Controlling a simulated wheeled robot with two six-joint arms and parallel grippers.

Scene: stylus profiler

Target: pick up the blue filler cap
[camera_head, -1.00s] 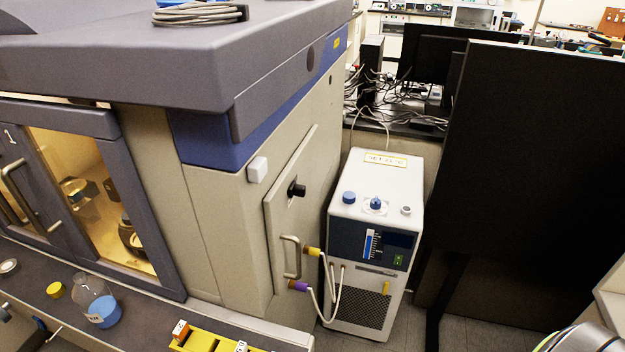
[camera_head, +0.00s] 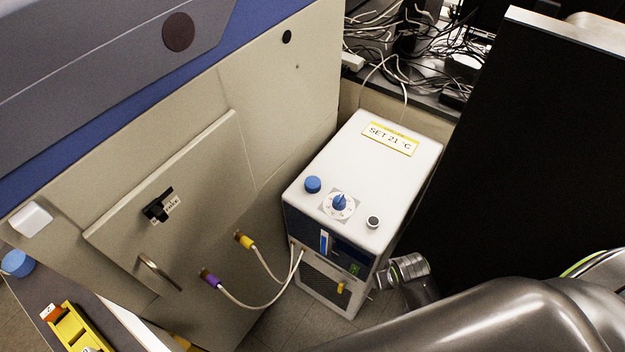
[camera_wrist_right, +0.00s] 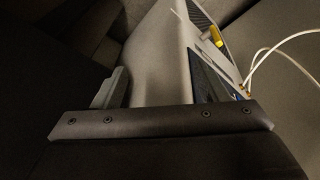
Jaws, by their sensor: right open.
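The blue filler cap (camera_head: 313,184) sits on the top left of the white chiller (camera_head: 365,180), left of a blue pointed knob on a dial (camera_head: 339,203). My right arm comes in from the lower right. Its wrist end (camera_head: 408,270) is beside the chiller's lower right side, below the level of the cap and apart from it. The right wrist view shows two gripper fingers (camera_wrist_right: 157,82) spread apart, with the chiller's side (camera_wrist_right: 165,55) beyond them and nothing held. The cap does not show in that view. My left gripper is not in view.
The large beige instrument (camera_head: 240,120) stands left of the chiller, with a door handle (camera_head: 158,272). Hoses (camera_head: 262,300) run between them. A black panel (camera_head: 500,150) stands to the right. Cables (camera_head: 425,50) lie behind. The space above the chiller top is clear.

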